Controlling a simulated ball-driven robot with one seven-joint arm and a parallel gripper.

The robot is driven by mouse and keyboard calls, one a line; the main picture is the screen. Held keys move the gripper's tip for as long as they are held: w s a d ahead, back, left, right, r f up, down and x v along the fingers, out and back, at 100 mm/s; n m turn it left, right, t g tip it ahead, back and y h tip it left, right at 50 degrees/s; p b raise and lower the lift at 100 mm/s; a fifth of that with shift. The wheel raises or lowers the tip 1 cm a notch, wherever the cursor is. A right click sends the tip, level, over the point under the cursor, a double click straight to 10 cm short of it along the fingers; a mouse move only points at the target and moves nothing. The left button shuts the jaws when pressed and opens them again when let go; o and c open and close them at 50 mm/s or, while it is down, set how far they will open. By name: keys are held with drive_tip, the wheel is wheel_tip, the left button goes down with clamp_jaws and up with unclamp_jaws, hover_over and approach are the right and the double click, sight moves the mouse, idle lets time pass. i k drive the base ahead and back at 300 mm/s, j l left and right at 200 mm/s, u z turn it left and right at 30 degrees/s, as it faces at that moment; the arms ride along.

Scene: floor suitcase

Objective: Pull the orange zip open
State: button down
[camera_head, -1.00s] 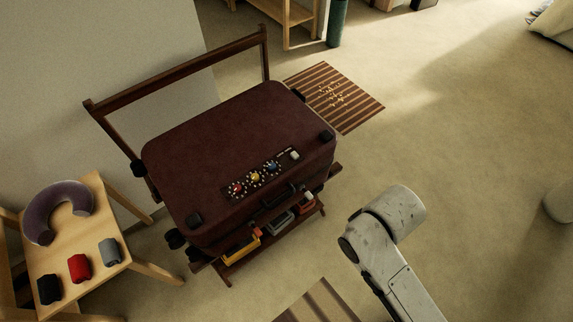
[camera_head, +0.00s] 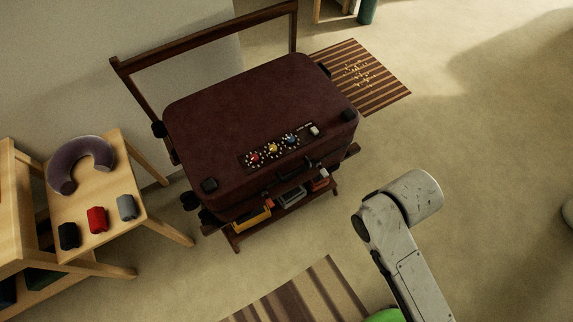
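A dark maroon suitcase (camera_head: 250,105) lies closed on a dark wooden rack (camera_head: 205,41). On its lid, near the front edge, is a panel with red (camera_head: 254,157), yellow (camera_head: 273,148) and blue (camera_head: 291,139) knobs and a pale switch (camera_head: 314,131). A handle (camera_head: 286,176) is on the front side. My gripper is not in view; only a pale link of my arm shows at the lower right, apart from the suitcase.
Striped mats (camera_head: 395,90) lie behind and in front. The floor at right is clear.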

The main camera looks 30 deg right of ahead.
sight(270, 203)
drive_tip(key=k+j+z, duration=0.15)
drive_tip(key=j, duration=0.3)
drive_tip(key=j+z, duration=0.15)
drive_tip(key=j, duration=0.3)
drive_tip(key=k+j+z, duration=0.15)
drive_tip(key=j, duration=0.25)
drive_tip(key=k+j+z, duration=0.1)
drive_tip(key=j, duration=0.3)
drive_tip(key=k+j+z, duration=0.15)
drive_tip(key=j, duration=0.2)
drive_tip(key=k+j+z, duration=0.15)
drive_tip(key=j, duration=0.25)
drive_tip(key=k+j+z, duration=0.15)
drive_tip(key=k+j, duration=0.15)
